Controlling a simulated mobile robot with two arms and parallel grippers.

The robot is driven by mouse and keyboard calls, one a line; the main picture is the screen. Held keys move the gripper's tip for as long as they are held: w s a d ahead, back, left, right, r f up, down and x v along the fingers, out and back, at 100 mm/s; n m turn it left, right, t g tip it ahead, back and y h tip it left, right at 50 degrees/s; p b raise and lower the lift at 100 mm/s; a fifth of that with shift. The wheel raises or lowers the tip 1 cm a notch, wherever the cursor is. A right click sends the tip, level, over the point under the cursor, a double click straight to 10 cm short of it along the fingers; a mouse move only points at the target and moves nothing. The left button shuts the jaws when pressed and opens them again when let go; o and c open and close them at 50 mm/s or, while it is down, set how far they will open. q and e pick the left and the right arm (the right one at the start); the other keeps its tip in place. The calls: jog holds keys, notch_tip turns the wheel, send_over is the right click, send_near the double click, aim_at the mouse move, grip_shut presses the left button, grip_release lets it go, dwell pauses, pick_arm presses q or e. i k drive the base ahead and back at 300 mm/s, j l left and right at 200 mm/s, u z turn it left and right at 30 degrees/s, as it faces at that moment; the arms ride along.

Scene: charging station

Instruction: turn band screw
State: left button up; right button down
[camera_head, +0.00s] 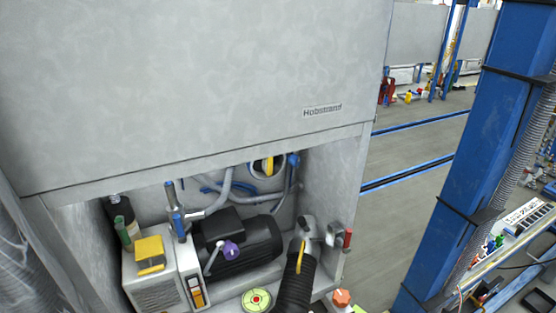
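Neither of my grippers is in view. No part is clearly recognisable as the band screw. In the open bay under the grey cabinet, a black ribbed hose (294,288) rises from the bottom edge to a grey pipe end (306,232). A narrow yellow part (300,255) sits upright on the hose near that joint; I cannot tell whether it is the band screw. The lower end of the hose is cut off by the picture's edge.
The grey cabinet (190,80) overhangs the bay. Inside are a black motor (252,243) with a purple knob (231,250), and a pale box (160,285). A red-handled valve (347,238) is on the right. A blue post (490,130) and shelf (515,243) stand farther right; open floor lies between.

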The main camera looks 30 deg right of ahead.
aim_at(294, 160)
jog(key=l+z, duration=0.6)
jog(key=z, duration=0.25)
jog(key=i+l+z, duration=0.1)
jog(key=l+z, duration=0.15)
jog(key=z, duration=0.15)
